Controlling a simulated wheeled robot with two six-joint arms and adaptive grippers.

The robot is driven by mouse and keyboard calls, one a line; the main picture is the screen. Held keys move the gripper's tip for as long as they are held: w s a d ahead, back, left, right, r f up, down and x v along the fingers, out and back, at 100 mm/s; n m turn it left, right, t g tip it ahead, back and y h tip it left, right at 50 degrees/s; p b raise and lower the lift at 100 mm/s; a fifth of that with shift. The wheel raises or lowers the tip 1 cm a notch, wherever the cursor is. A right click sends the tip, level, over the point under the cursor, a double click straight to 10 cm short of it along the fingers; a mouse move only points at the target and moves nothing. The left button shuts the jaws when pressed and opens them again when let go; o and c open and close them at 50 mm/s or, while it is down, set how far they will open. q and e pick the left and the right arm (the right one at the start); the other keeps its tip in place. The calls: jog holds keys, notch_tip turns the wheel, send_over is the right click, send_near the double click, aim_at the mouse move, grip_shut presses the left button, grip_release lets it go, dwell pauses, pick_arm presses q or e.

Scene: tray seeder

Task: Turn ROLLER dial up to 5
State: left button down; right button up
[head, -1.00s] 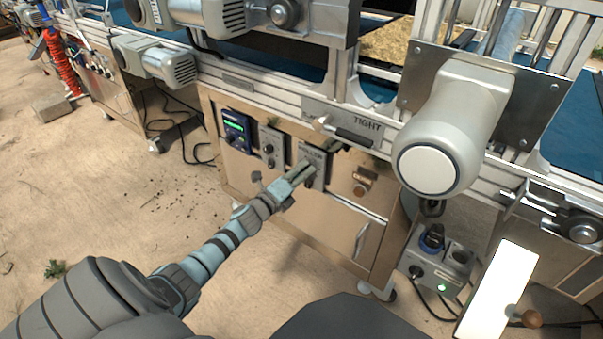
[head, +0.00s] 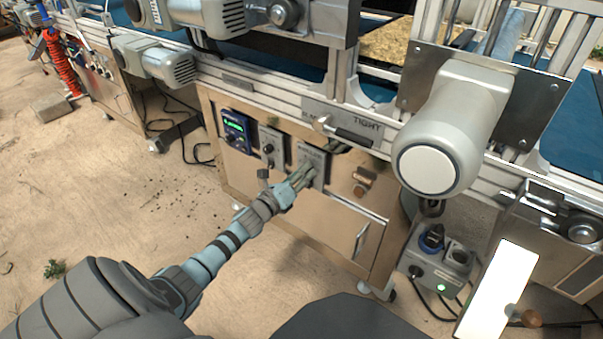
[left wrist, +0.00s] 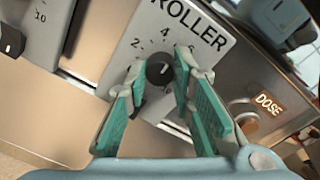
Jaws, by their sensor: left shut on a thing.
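The grey ROLLER panel (head: 311,155) is on the front of the wooden-faced cabinet. In the left wrist view the panel (left wrist: 208,18) shows the word ROLLER and printed numbers, with 2 and 4 readable. Its black round dial (left wrist: 159,72) sits between the two green-padded fingers of my left gripper (left wrist: 158,68). My left gripper (head: 308,174) is shut on the dial, and its fingers hide the dial in the head view. A small light mark shows on the dial, but the exact setting is unclear. My right gripper is not in view.
Left of the ROLLER panel are another knob panel (head: 270,148) and a blue display unit (head: 236,132) with green digits. A clamp handle (head: 352,137) projects above, and a large motor (head: 450,125) juts out at right.

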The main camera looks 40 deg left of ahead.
pick_arm(q)
jog(key=shift+w+r, duration=0.1)
jog(key=shift+r, duration=0.1)
jog(key=c, duration=1.4)
grip_release()
jog(key=shift+f, duration=0.15)
jog(key=shift+o, duration=0.2)
jog(key=s, duration=0.7)
jog(key=shift+s+d, duration=0.25)
